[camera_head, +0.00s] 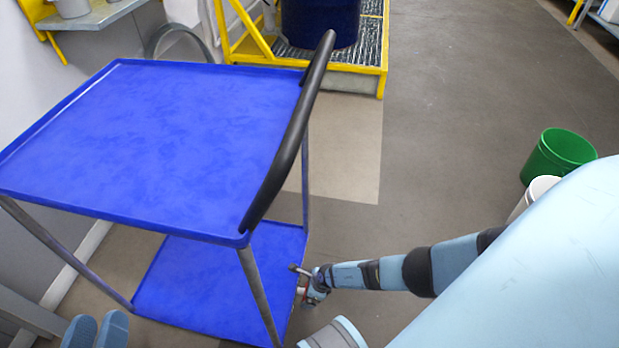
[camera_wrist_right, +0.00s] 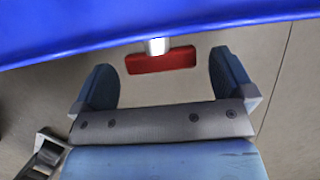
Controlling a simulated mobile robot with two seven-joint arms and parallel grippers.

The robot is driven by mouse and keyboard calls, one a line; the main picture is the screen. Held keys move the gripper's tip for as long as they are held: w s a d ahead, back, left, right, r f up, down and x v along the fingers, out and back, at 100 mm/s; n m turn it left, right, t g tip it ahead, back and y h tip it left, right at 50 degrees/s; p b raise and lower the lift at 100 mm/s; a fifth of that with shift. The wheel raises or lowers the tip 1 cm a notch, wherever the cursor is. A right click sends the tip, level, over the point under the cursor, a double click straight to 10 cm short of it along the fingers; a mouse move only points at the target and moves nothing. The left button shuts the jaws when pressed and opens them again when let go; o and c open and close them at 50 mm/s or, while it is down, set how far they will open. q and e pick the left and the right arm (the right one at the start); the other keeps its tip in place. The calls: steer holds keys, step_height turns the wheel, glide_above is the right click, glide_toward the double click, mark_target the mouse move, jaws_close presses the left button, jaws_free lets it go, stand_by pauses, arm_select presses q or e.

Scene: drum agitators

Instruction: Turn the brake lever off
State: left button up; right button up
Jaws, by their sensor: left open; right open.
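A red brake lever (camera_wrist_right: 160,62) with a short pale stem shows in the right wrist view, under the edge of the blue cart's lower shelf (camera_wrist_right: 120,30). My right gripper (camera_wrist_right: 163,72) is open, with one blue finger on each side of the lever and gaps between; I see no contact. In the head view my right arm reaches low to the right side of the cart's lower shelf (camera_head: 205,275), where my right gripper (camera_head: 316,287) is small. My left gripper (camera_head: 96,326) is open and empty at the bottom left, below the cart.
The cart has a bare blue top (camera_head: 160,150) and a curved black handle (camera_head: 290,140). A yellow-framed platform (camera_head: 378,80) carrying a dark blue drum (camera_head: 320,20) stands behind it. A green bucket (camera_head: 560,155) and a white bucket (camera_head: 535,192) stand at right. Floor between is clear.

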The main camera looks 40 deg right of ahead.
steer(key=shift+f, duration=0.25)
